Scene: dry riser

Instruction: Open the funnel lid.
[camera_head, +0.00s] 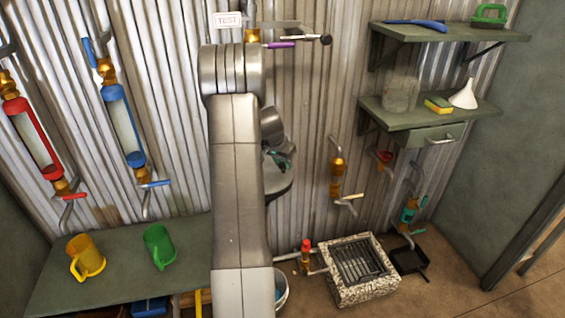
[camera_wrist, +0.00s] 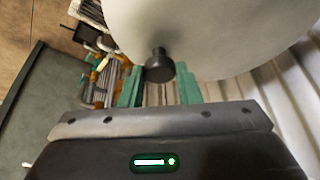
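A large pale grey disc, which looks like the funnel lid (camera_wrist: 215,35), fills the top of the wrist view. A black knob (camera_wrist: 159,70) on a short stem stands at its near edge. My gripper (camera_wrist: 157,88) has green fingers, spread apart with a gap between them. The knob appears between the fingertips, with a finger on either side; I cannot tell whether either touches it. In the head view my gripper (camera_head: 281,160) is partly hidden by my arm. A grey curved shape beside it may be the funnel or lid, mostly hidden.
A green table (camera_head: 125,270) with a yellow jug (camera_head: 88,260) and a green jug (camera_head: 159,247) stands at left. Shelves (camera_head: 425,112) hang at right. Pipes with valves line the corrugated wall. A stone-rimmed drain (camera_head: 357,290) sits on the floor.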

